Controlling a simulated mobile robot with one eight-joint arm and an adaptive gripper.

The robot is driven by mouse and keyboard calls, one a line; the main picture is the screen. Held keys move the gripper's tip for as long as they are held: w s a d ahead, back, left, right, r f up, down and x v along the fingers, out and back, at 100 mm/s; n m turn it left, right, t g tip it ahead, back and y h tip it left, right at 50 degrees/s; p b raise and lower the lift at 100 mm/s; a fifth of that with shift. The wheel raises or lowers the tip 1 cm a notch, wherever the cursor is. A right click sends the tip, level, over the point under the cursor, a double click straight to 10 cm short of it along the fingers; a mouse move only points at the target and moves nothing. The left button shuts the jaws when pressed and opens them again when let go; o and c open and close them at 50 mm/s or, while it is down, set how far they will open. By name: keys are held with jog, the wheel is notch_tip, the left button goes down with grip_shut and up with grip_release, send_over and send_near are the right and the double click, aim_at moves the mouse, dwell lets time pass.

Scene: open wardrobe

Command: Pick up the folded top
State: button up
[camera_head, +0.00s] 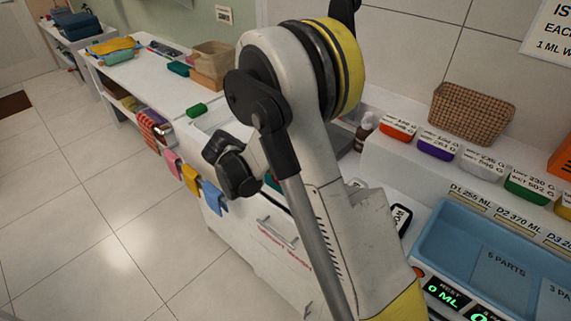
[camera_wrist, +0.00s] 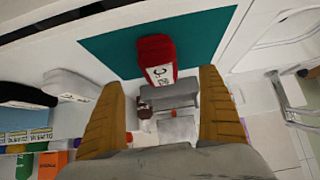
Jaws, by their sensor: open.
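I cannot tell for sure which thing is the folded top. A red labelled object (camera_wrist: 155,58) on a teal mat (camera_wrist: 205,38) shows beyond and between the fingertips. My gripper's fingers are hidden in the head view.
The long white counter (camera_head: 150,82) holds a cardboard box (camera_head: 208,68) and small green items. At the right are a wicker basket (camera_head: 470,112), labelled tubs (camera_head: 437,142) and a blue tray (camera_head: 460,240).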

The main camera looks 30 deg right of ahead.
jog(key=b+x, duration=0.1)
jog(key=x, duration=0.3)
jog(key=shift+f, duration=0.1)
jog(key=x, duration=0.1)
jog(key=b+x, duration=0.1)
jog(key=x, duration=0.1)
jog(key=b+x, duration=0.1)
jog(key=x, duration=0.1)
jog(key=shift+w+d+r, duration=0.2)
jog(key=shift+d+r, duration=0.15)
jog(key=shift+r, duration=0.1)
jog(key=c, duration=1.3)
